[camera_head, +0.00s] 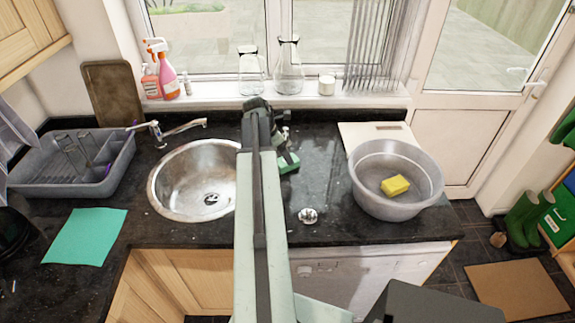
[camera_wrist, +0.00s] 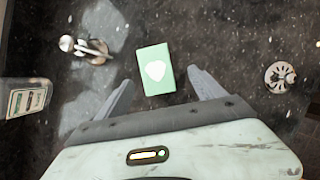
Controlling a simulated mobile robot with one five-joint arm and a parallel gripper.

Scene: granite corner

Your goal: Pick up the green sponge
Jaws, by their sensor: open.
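The green sponge (camera_head: 289,164) lies on the black granite counter, right of the sink, partly hidden by my arm in the head view. In the wrist view the sponge (camera_wrist: 153,84) is a pale green block with a white patch on top. My gripper (camera_wrist: 161,78) is open, with one finger to each side of the sponge. The sponge's near end is between the fingers and its far end reaches past the fingertips. No contact shows. In the head view my gripper (camera_head: 284,148) is just over the sponge, mostly hidden by the arm.
The steel sink (camera_head: 170,200) is to the left. A grey basin (camera_head: 368,203) holding a yellow sponge (camera_head: 395,186) stands to the right. A round metal plug (camera_head: 308,215) lies nearer; in the wrist view, a metal fitting (camera_wrist: 85,47) and a labelled bottle (camera_wrist: 27,97) are at left.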

